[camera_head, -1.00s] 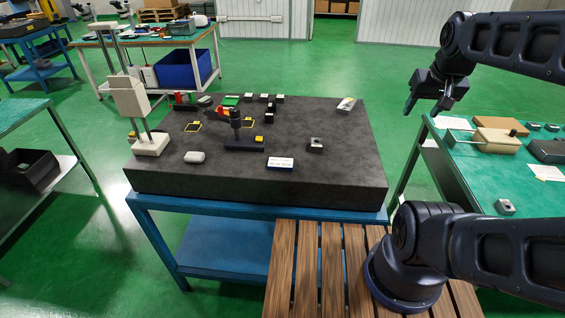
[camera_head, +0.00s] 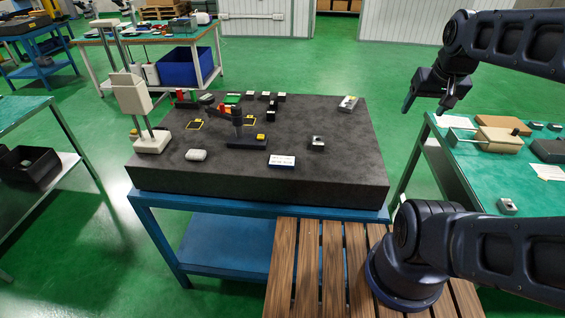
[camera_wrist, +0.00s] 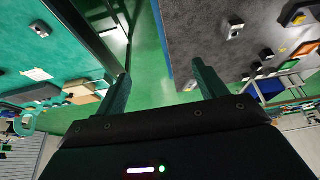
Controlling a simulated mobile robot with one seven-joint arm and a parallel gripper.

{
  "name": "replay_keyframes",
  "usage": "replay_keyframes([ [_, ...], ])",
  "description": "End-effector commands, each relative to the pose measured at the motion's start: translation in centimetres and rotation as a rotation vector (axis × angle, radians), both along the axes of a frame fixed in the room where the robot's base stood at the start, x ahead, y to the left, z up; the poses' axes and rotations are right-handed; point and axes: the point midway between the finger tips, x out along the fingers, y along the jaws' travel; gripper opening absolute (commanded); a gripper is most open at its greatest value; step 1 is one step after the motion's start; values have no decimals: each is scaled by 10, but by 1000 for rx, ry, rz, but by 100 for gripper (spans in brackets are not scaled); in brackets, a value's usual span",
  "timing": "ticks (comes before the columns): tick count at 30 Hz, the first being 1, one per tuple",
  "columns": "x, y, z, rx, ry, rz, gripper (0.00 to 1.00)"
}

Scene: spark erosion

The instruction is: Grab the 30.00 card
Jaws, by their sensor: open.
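No text reading 30.00 is legible in any view. I cannot tell which is the 30.00 card. My gripper (camera_head: 424,106) is open and empty, raised between the plate and the green table. In the wrist view its fingers (camera_wrist: 161,71) are spread with only floor and table edges behind them.
A beige height stand (camera_head: 152,142), a dark stand (camera_head: 246,142) and several small blocks sit on the plate. The plate's right front area is mostly clear.

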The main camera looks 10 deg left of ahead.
Motion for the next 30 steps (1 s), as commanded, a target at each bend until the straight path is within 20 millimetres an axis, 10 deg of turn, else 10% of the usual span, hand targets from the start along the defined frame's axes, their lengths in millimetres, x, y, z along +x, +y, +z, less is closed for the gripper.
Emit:
replay_keyframes([
  [14,18,16,1,-33,50,96,71],
  [30,92,129,-18,-230,285,599,71],
])
